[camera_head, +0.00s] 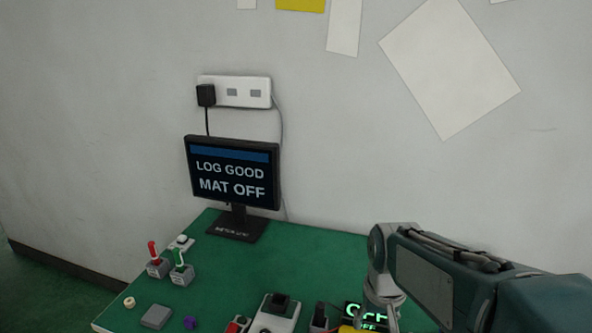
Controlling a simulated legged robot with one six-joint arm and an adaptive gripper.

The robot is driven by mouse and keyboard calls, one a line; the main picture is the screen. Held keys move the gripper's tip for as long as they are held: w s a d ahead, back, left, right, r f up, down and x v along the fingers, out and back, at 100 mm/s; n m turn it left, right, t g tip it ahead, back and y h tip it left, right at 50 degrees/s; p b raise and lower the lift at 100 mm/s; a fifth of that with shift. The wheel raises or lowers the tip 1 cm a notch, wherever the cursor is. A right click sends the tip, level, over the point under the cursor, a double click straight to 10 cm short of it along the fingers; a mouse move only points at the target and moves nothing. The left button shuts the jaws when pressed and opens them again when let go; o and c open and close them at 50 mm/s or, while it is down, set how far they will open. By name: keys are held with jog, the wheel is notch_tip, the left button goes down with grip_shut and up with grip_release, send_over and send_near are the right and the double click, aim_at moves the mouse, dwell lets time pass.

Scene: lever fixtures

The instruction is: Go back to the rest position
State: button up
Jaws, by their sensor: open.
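My arm enters from the right edge and reaches over the right part of the green table (290,258). My gripper (382,308) points down at its end, near the bottom edge, over the right part of the fixtures. Its fingers are small and partly cut off there, and no held thing shows. Two lever fixtures stand at the table's left: a red lever (153,262) and a green lever (181,268), both about upright on grey bases.
A monitor (233,172) reading "LOG GOOD MAT OFF" stands at the back. A grey box with a black top (277,312), a lit green display (364,314) and a yellow item (350,329) crowd the front. A power strip (243,92) is on the wall. The table's back middle is clear.

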jog(key=s+r+t, duration=0.4)
jog(key=s+r, duration=0.1)
jog(key=s, duration=0.6)
jog(key=shift+s+r, duration=0.2)
jog(key=shift+r, duration=0.05)
dwell(0.4)
